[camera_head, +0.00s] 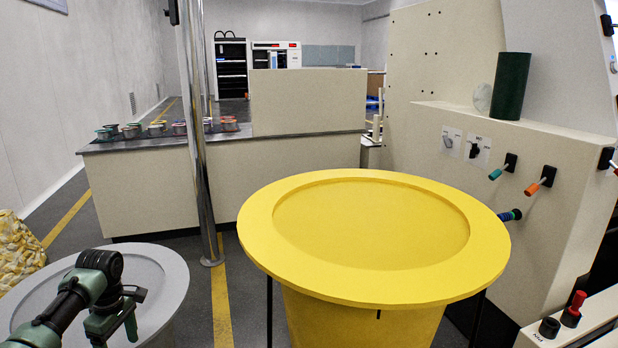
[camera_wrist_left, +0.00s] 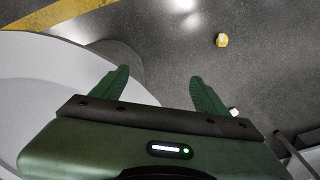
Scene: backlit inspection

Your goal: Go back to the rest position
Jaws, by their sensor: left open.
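My left gripper (camera_head: 128,312) is at the lower left of the head view, above the right part of a round light-grey bin (camera_head: 172,279). In the left wrist view its two green fingers (camera_wrist_left: 159,78) are spread wide apart with nothing between them. Beneath the fingers the wrist view shows the curved edge of the grey bin (camera_wrist_left: 40,70) and dark floor. My right gripper is not in view.
A large round yellow bin (camera_head: 262,240) stands in the middle. A beige control panel (camera_head: 450,170) with levers is on the right. A metal pole (camera_head: 197,150) rises behind the grey bin. Small yellow (camera_wrist_left: 221,40) and white (camera_wrist_left: 234,112) pieces lie on the floor.

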